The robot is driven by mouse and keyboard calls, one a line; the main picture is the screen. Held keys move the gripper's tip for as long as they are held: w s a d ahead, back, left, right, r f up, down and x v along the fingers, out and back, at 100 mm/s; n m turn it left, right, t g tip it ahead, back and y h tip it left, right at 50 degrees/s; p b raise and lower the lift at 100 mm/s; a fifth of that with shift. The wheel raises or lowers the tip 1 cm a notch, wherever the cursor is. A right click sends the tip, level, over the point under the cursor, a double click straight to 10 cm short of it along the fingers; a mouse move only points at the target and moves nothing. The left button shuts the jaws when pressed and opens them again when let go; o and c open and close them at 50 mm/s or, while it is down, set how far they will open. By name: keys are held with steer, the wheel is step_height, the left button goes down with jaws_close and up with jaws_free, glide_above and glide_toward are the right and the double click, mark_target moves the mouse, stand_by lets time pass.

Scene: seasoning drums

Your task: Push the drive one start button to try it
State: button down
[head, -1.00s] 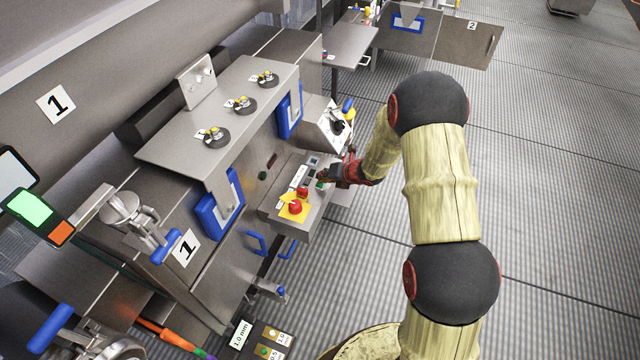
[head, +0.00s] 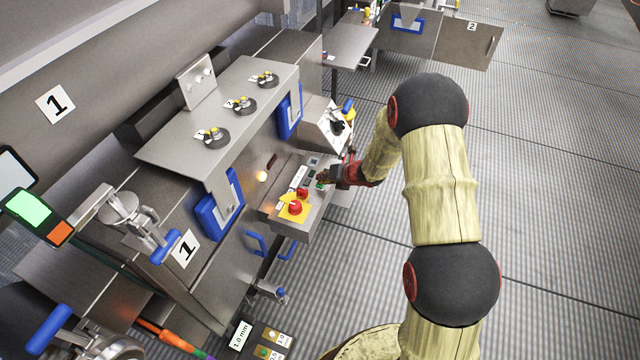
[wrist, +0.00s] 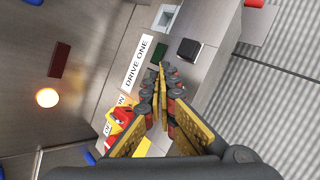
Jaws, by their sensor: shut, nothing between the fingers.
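The small control box carries a white DRIVE ONE label (wrist: 138,63), which also shows in the head view (head: 299,177). Beside the label is a dark green rectangular piece (wrist: 158,56), with a raised black square piece (wrist: 188,49) to its right. I cannot tell from the frames which is the start button. My gripper (wrist: 161,70) is shut and empty, its fingertips at the dark green piece; contact cannot be told. In the head view my gripper (head: 323,177) is over the box, partly hiding its controls. A round lamp (head: 262,176) on the cabinet glows, also in the wrist view (wrist: 47,97).
A red emergency-stop knob (head: 295,208) on a yellow plate sits at the near end of the box. A tilted panel with a black knob (head: 337,127) stands beyond it. Blue handles (head: 254,243) stick out below. The floor at right is open.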

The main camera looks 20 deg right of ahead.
steer(key=shift+r+p, duration=0.55)
steer(key=shift+r, duration=0.2)
steer(key=shift+r, duration=0.1)
step_height(320, 180, up, 5)
steer(key=p, duration=0.4)
stand_by(0.7)
